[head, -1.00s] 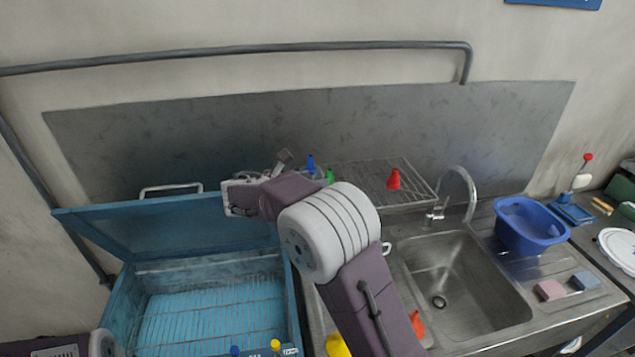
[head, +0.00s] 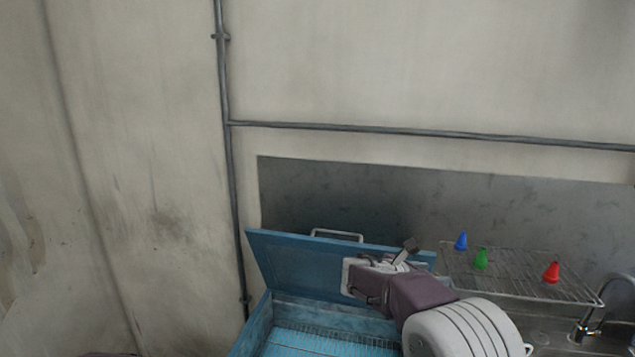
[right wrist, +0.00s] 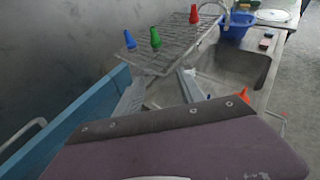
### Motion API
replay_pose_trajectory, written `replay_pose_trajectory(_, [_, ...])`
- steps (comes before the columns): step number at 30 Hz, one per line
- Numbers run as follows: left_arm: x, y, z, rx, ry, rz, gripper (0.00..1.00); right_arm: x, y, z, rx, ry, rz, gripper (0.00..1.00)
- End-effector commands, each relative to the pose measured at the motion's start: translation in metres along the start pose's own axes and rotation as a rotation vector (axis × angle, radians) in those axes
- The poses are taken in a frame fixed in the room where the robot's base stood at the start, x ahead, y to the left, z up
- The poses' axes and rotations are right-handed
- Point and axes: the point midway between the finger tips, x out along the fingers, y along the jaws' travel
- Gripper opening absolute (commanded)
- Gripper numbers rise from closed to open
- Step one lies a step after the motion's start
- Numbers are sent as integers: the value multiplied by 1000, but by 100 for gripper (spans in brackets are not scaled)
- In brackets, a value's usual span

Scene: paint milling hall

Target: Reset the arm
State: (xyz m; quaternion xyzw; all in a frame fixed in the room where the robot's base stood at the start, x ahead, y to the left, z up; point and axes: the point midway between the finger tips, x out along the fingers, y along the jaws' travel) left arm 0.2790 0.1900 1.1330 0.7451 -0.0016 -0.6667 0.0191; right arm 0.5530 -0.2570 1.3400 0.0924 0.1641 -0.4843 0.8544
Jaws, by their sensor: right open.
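My right gripper (head: 408,249) is in front of the raised lid of a blue chest, at the lid's right part in the head view. In the right wrist view its two fingers (right wrist: 160,95) stand apart with nothing held between them. My right arm reaches in from the lower right and hides part of the chest. My left gripper is not in view.
The blue chest (head: 262,325) stands open, its lid (head: 290,262) tilted back. A wire rack (head: 510,272) holds a blue nozzle (head: 461,241), a green nozzle (head: 481,258) and a red nozzle (head: 552,272). A tap (head: 590,320) and sink (right wrist: 232,68) lie to the right.

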Motion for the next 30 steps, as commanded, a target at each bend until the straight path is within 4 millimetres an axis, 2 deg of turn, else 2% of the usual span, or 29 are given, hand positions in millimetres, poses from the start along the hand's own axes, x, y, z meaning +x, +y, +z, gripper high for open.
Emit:
replay_pose_trajectory(1, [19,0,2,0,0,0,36,12,-13,1,41,-10,-18,46])
replay_pose_trajectory(4, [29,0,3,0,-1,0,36,20,-39,0,64,7,-56,46])
replay_pose_trajectory(8, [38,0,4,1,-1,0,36,26,-71,-27,96,90,-107,46])
replay_pose_trajectory(14, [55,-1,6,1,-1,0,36,27,-118,-94,240,282,-190,46])
replay_pose_trajectory(17, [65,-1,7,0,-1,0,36,20,-145,-143,382,412,-258,46])
replay_pose_trajectory(20, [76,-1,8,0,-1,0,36,0,-174,-208,618,573,-376,46])
replay_pose_trajectory(21, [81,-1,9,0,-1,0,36,-14,-185,-238,752,644,-449,46])
replay_pose_trajectory(23, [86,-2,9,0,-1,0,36,-38,-199,-280,987,738,-589,46])
replay_pose_trajectory(24, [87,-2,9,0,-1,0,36,-56,-205,-304,1159,784,-699,46])
replay_pose_trajectory(27, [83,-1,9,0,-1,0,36,-93,-208,-344,1576,811,-993,46])
replay_pose_trajectory(30, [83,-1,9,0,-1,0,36,-97,-192,-349,1836,782,-1122,46])
